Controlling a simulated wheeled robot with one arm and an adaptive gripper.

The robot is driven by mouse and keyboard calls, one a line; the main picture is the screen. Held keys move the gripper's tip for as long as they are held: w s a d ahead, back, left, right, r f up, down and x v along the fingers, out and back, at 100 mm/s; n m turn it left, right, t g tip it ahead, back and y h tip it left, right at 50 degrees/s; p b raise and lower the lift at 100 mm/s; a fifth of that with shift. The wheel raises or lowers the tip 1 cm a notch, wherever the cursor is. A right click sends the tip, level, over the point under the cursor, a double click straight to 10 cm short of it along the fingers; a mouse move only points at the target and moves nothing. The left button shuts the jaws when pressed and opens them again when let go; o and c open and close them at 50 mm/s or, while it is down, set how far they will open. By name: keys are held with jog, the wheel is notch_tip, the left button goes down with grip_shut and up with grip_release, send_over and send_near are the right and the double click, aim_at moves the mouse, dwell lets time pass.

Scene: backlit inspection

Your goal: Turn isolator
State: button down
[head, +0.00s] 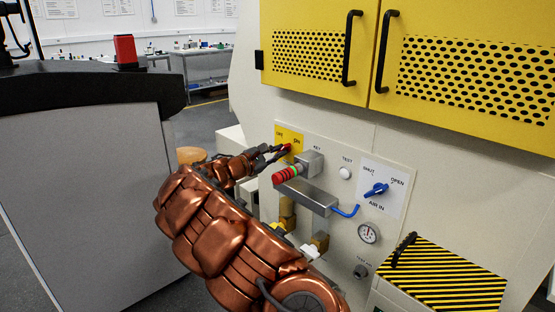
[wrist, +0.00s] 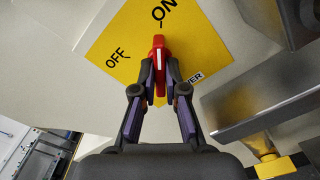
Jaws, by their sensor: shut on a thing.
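The isolator is a red handle with a white stripe on a yellow plate marked OFF and ON. In the wrist view the red handle (wrist: 158,58) points up toward the ON mark, and the yellow plate (wrist: 195,40) lies behind it. My gripper (wrist: 159,82) is shut on the handle, one finger on each side. In the head view my gripper (head: 282,152) reaches the yellow plate (head: 283,133) from the left. A bit of the red handle (head: 287,147) shows at the fingertips; the rest is hidden by the fingers.
Yellow doors (head: 375,100) with black handles are above.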

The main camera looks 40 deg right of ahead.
jog(key=shift+m+b, duration=0.3)
jog(key=shift+m, duration=0.2)
jog(key=c, duration=1.2)
grip_release()
jog(key=shift+a, duration=0.15)
jog(key=a, duration=1.1)
jog(key=shift+w+a, duration=0.1)
jog(key=shift+a, duration=0.3)
